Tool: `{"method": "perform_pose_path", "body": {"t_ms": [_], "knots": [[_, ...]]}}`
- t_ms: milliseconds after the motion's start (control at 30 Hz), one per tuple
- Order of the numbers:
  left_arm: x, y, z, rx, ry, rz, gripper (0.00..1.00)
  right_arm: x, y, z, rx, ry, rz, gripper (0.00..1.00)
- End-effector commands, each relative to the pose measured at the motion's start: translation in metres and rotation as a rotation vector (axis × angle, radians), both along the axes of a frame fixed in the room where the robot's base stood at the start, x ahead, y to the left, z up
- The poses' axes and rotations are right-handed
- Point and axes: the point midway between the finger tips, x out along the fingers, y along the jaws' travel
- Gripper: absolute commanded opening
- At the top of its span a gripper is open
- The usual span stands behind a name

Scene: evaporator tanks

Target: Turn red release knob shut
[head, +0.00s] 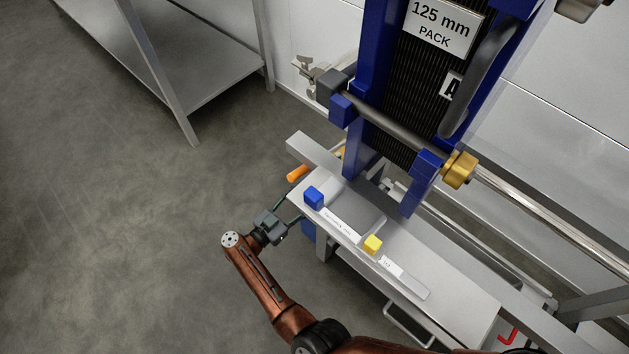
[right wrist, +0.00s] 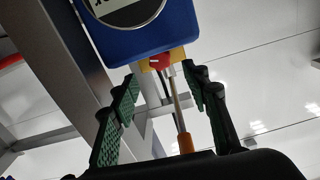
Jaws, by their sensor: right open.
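The red release knob (right wrist: 158,62) shows in the right wrist view, on a yellow plate (right wrist: 177,56) under a blue housing (right wrist: 150,32). My right gripper (right wrist: 160,78) is open, its two green-padded fingers on either side of the view. The knob appears between and beyond the fingertips, with no visible contact. A thin rod with an orange end (right wrist: 186,143) runs down between the fingers. In the head view my right gripper (head: 290,212) is beside the left end of the grey bench; the knob is not visible there. My left gripper is not in view.
A blue-framed pack (head: 368,140) stands behind. Open floor lies left, before a metal shelf (head: 200,70).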

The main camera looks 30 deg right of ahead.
Motion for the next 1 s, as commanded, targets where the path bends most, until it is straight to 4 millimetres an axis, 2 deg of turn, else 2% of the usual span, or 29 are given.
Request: {"method": "perform_pose_path", "body": {"t_ms": [300, 500, 867, 1000], "knots": [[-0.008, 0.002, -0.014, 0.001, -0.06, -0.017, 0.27, 0.015, -0.045, -0.004, 0.0, 0.002, -0.004, 0.43], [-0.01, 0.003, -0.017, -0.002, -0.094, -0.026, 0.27, 0.023, -0.065, -0.002, -0.002, 0.0, -0.002, 0.43], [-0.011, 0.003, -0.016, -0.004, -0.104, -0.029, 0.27, 0.025, -0.07, 0.0, -0.001, -0.001, 0.001, 0.43], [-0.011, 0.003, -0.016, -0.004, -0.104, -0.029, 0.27, 0.025, -0.07, 0.0, -0.001, -0.001, 0.001, 0.33]]}}
